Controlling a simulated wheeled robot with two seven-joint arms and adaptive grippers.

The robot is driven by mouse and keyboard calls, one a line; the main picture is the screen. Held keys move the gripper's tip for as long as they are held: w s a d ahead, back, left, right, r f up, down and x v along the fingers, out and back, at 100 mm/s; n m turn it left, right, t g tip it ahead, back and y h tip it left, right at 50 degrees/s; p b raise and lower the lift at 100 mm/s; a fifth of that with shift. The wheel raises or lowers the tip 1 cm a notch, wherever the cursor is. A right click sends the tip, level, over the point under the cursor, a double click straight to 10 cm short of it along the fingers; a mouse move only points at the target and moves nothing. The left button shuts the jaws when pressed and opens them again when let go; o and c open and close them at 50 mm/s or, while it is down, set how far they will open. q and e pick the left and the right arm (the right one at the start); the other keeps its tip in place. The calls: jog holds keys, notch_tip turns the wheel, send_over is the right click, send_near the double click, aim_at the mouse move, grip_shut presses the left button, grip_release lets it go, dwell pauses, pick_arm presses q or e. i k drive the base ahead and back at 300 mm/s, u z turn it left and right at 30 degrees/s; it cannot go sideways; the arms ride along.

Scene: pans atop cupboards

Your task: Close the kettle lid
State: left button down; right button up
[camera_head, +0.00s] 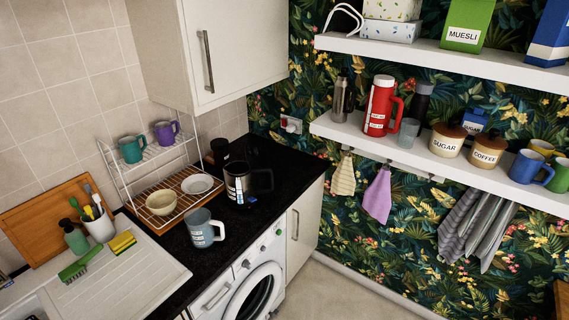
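A dark kettle (238,188) with a shiny body stands on the black worktop, near the corner under the wall cupboard. Its dark handle (265,181) points to the right. A black rounded piece (219,150) shows just behind and above the kettle's rim; I cannot tell if it is the raised lid or a separate thing. Neither my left gripper nor my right gripper is in view.
The overhead cupboard (205,50) hangs above. Black worktop (292,164) is clear behind and right.

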aim_at(254, 152)
jog(key=z, duration=0.65)
jog(key=i, duration=1.3)
jog(key=u, duration=0.35)
